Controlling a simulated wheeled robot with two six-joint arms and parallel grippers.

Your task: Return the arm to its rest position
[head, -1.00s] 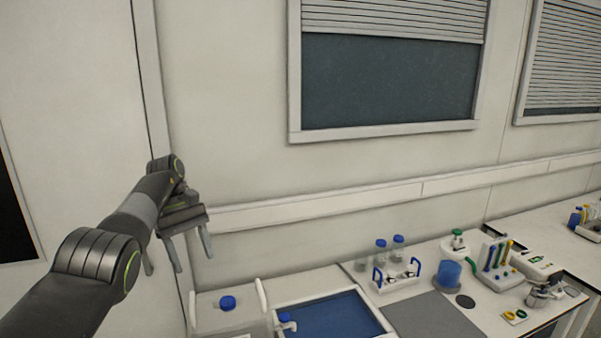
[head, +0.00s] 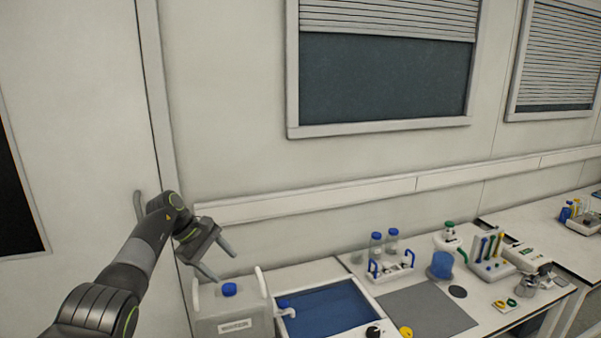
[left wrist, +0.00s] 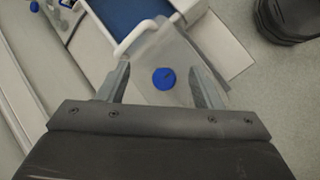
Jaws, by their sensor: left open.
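My left arm comes in from the left in the head view. Its gripper (head: 222,261) is open and empty, in the air above and to the left of a translucent canister with a blue cap (head: 229,289). In the left wrist view the two fingers of the gripper (left wrist: 158,84) stand apart, and the blue cap (left wrist: 164,78) shows between them, farther off and not touched. My right gripper does not show.
A blue basin (head: 325,308) lies right of the canister. Farther right on the bench are blue-capped bottles (head: 376,244), a grey mat (head: 428,310), a blue beaker (head: 441,265) and a tube rack (head: 490,262). A wall and a door stand behind my left arm.

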